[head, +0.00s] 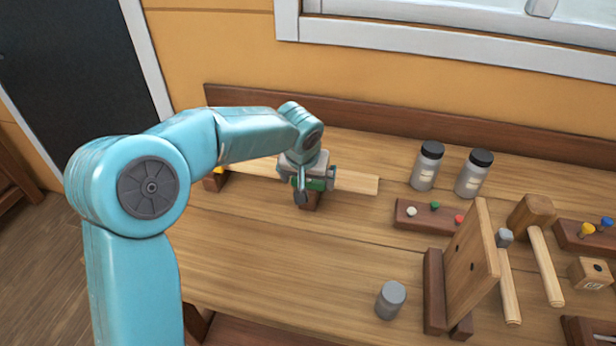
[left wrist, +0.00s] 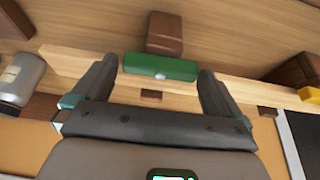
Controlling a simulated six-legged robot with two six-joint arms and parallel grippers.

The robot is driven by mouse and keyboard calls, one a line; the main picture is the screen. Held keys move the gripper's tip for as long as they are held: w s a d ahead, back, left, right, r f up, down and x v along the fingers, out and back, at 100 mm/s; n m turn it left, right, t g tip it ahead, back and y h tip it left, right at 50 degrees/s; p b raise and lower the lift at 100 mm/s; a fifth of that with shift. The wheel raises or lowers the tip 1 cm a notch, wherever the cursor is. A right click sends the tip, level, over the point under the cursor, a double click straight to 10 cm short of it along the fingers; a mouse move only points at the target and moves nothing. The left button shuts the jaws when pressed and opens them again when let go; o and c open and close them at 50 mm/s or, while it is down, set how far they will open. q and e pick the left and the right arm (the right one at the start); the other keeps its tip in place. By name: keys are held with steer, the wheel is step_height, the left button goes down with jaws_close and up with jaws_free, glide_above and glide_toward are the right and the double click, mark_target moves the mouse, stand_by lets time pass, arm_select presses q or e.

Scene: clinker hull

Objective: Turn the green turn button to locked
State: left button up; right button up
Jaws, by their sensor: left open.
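The green turn button (head: 316,184) is mostly hidden by my left gripper in the head view. In the left wrist view the green turn button (left wrist: 160,67) shows as a green bar with a pale round pivot, lying roughly along a pale wooden strip (left wrist: 75,62). My left gripper (left wrist: 157,86) is open, with one finger on each side of the button's ends. I cannot tell whether the fingers touch it. A brown wooden block (left wrist: 165,30) sits beside the button. My right gripper is not in view.
Two grey jars with black lids (head: 425,165) (head: 474,174) stand right of the strip. The bench middle is clear.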

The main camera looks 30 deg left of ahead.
arm_select(q)
steer(key=c, duration=0.8)
